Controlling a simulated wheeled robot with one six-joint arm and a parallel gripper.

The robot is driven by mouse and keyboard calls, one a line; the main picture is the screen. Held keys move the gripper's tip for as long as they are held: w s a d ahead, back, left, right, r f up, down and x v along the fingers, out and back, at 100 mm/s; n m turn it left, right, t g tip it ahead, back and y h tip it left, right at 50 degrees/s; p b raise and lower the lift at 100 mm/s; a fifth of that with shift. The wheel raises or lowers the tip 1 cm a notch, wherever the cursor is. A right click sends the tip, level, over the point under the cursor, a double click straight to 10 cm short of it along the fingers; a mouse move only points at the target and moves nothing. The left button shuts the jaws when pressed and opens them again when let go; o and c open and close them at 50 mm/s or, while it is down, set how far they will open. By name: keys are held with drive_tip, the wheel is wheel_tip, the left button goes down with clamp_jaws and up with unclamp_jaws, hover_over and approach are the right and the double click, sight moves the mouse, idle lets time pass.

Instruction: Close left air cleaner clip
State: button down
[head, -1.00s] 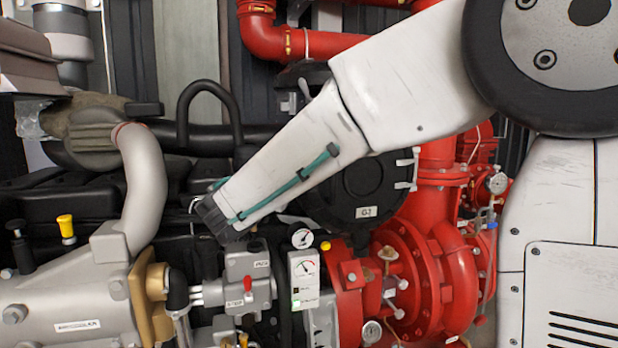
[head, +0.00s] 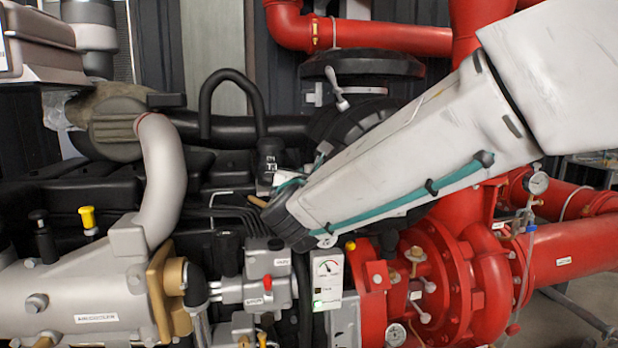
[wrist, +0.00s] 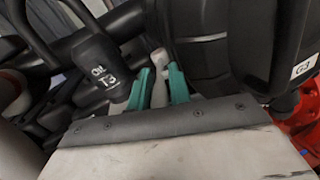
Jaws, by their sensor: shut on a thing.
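The air cleaner is a black round drum (head: 350,115), largely hidden behind my arm in the head view. It also fills the right of the wrist view (wrist: 225,50), with a white label on its face. In the wrist view, the teal fingers of my gripper (wrist: 159,88) are shut on a pale grey clip (wrist: 158,60) at the drum's left side. In the head view the fingers are mostly hidden behind my wrist, and I cannot tell how far the clip is turned.
A grey lever (head: 337,88) stands up at the drum's top. A black labelled fitting (wrist: 98,65) is close left of the fingers. A grey gauge box (head: 328,280) and red pump (head: 440,265) lie below and right of my arm. Black hoses (head: 235,80) run at left.

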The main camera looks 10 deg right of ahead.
drive_tip(key=c, duration=1.3)
unclamp_jaws()
drive_tip(key=shift+r, duration=0.1)
drive_tip(key=shift+s, duration=0.1)
drive_tip(key=v, duration=0.7)
drive_tip(key=shift+s, duration=0.3)
drive_tip(key=shift+a, duration=0.1)
